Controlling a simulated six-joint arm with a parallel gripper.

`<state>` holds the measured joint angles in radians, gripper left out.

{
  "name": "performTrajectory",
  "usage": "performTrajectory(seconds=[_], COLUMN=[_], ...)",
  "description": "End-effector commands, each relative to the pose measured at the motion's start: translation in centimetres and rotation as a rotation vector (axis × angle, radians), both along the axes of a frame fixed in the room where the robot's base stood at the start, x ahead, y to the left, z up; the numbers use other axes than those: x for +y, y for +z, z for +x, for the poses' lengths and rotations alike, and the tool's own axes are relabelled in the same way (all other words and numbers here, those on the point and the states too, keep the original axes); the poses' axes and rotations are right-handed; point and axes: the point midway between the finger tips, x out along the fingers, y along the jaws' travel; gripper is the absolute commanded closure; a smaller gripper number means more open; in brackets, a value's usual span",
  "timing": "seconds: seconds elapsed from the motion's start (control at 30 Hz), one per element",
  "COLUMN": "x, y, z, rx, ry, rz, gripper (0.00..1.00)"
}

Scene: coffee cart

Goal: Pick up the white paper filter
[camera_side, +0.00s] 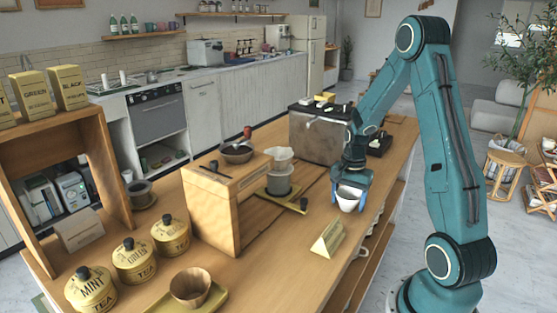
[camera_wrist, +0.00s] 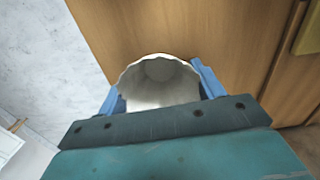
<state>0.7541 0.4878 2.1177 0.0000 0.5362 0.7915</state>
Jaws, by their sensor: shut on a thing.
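The white paper filter (camera_side: 349,198) is a small fluted cup, held between the blue fingers of my gripper (camera_side: 348,195) near the right edge of the counter in the side view. In the wrist view the filter (camera_wrist: 158,82) has its open mouth toward the camera. The blue fingers of my gripper (camera_wrist: 160,88) stand at its left and right sides, shut on it. In the side view it appears to hang above the counter top; the exact gap cannot be told.
A wooden counter (camera_side: 300,240) lies below. A folded card sign (camera_side: 328,238) stands near the filter. A wooden stand (camera_side: 225,205) with a dripper (camera_side: 280,158) is to the left. A grey box (camera_side: 318,138) with small items on top is behind. Tea tins (camera_side: 134,260) stand front left.

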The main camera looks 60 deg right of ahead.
Motion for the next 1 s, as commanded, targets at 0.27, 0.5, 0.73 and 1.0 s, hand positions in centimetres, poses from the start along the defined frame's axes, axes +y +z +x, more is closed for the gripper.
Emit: performTrajectory(seconds=[0.27,0.5,0.73,1.0], x=[-0.1,-0.1,-0.1,-0.1], y=[1.1,4.1,8.8,14.7], z=[0.1,0.1,0.1,0.1], rx=[-0.002,-0.003,-0.006,-0.004], ry=[0.0,0.0,0.0,0.0], rz=[-0.002,-0.003,-0.005,-0.004], gripper=[0.54,0.54,0.54,0.54])
